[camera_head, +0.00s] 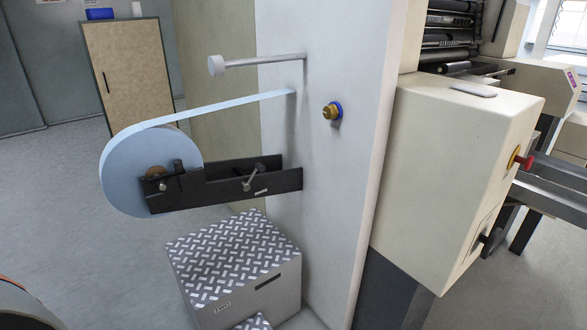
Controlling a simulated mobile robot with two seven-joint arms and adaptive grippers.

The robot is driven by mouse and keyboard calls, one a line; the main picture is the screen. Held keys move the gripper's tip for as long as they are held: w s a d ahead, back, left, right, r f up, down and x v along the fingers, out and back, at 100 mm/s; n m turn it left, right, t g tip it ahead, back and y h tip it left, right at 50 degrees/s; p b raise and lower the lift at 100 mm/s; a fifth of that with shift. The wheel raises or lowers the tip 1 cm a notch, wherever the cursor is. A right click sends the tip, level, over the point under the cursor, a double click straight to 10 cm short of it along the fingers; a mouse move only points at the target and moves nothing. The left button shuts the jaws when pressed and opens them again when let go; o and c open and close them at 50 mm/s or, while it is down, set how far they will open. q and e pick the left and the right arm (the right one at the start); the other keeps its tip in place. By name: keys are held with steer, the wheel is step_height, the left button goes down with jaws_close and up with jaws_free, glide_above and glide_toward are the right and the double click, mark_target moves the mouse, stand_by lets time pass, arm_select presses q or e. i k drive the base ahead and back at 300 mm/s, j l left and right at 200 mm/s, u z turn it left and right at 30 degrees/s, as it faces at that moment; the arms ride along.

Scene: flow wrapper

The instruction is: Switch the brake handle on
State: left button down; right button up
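A small metal lever (252,178), which looks like the brake handle, sits on the black bracket (225,188) that carries the blue film roll (118,170). The lever is tilted, its upper end leaning right. I cannot tell from this view whether it stands on or off. A smaller dark clamp part (178,166) sits by the roll's hub. Neither of my grippers is in view, and nothing touches the lever.
A pale machine panel (340,190) stands right of the bracket, with a brass-and-blue knob (332,111). A roller rod (260,62) sticks out above the film. A step box with a tread-plate top (235,250) stands below the bracket. The floor at left is mostly clear.

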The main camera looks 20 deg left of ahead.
mark_target(245, 186)
steer(key=i+l, duration=0.25)
steer(key=l, duration=0.15)
steer(key=i+l, duration=0.55)
steer(key=l, duration=0.25)
